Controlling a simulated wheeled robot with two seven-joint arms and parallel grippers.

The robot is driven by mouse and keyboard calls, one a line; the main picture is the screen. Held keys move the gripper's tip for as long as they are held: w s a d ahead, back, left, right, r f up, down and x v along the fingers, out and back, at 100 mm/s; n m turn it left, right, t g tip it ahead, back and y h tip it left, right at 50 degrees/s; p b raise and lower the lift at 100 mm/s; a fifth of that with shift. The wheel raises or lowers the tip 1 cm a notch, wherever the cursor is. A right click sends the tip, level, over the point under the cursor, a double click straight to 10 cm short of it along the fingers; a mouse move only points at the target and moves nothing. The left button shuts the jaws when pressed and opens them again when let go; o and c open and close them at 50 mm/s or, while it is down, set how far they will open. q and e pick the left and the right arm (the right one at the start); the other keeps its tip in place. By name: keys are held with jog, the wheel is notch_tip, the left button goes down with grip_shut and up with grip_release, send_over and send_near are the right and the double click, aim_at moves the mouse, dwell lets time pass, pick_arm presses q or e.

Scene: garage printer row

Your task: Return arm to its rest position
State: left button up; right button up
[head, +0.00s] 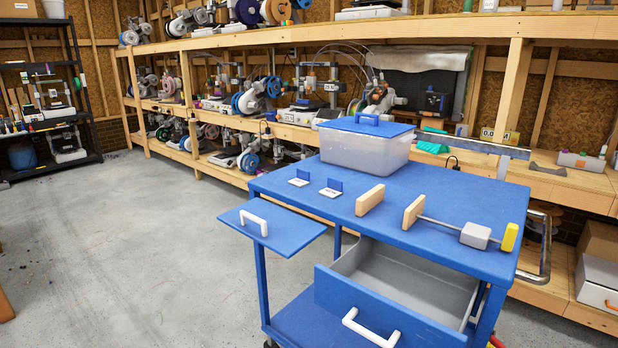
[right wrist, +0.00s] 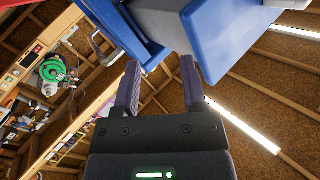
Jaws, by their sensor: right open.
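My right gripper (right wrist: 160,63) shows only in the right wrist view. Its two dark fingers stand apart and nothing is between them. Beyond the fingertips is a blue and grey piece of furniture (right wrist: 218,38), seen at a steep tilt; I cannot tell which part of it this is, and no contact shows. Neither arm nor gripper appears in the head view. My left gripper is in no view.
A blue cart (head: 345,226) stands with its drawer (head: 365,305) pulled open and a side leaf (head: 285,232) out. A lidded clear bin (head: 365,152), wooden blocks (head: 370,200) and a clamp-like tool (head: 475,235) are on top. Wooden shelves (head: 330,135) hold printers.

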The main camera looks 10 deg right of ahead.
jog(key=s+d+f+n+g, duration=0.2)
jog(key=s+f+n+g, duration=0.15)
jog(key=s+f, duration=0.3)
jog(key=s+d+f+n+g+y, duration=0.1)
jog(key=s+d+f+n+g, duration=0.2)
jog(key=s+f, duration=0.35)
jog(key=s+d+f+n+g, duration=0.1)
jog(key=s+f+n+g, duration=0.2)
jog(key=s+f+g, duration=0.35)
jog(key=s+d+n+g+h, duration=0.1)
jog(key=s+d+g, duration=0.1)
jog(key=s, duration=0.6)
jog(key=s+d+n+g+h, duration=0.1)
jog(key=s+d+g, duration=0.15)
jog(key=s, duration=0.55)
jog(key=s+a+f+m+y, duration=0.1)
jog(key=a+f+y, duration=0.1)
jog(key=a, duration=1)
jog(key=s+a+f+y, duration=0.1)
jog(key=a+f, duration=0.4)
jog(key=a, duration=0.8)
jog(key=shift+a+m+y, duration=0.3)
jog(key=shift+m+y, duration=0.05)
jog(key=shift+y, duration=0.55)
